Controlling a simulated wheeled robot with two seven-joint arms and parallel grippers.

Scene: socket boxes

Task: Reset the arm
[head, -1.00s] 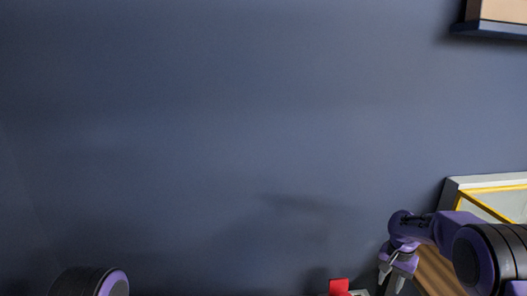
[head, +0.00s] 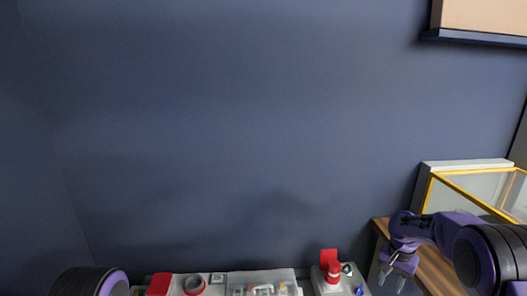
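My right arm comes in from the right edge in the head view. Its gripper (head: 392,281) points down with its two fingers spread apart and nothing seen between them. It is to the right of the bench items and in front of a wooden surface. Of my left arm, only a dark and purple rounded link shows at the bottom left; the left gripper is out of view.
Along the bottom edge are a red block (head: 158,284), a red ring (head: 194,285), a clear box (head: 262,278) of small parts and a red-and-white object (head: 333,271). A yellow-edged glass case (head: 470,190) stands on a wooden surface (head: 437,268) at right.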

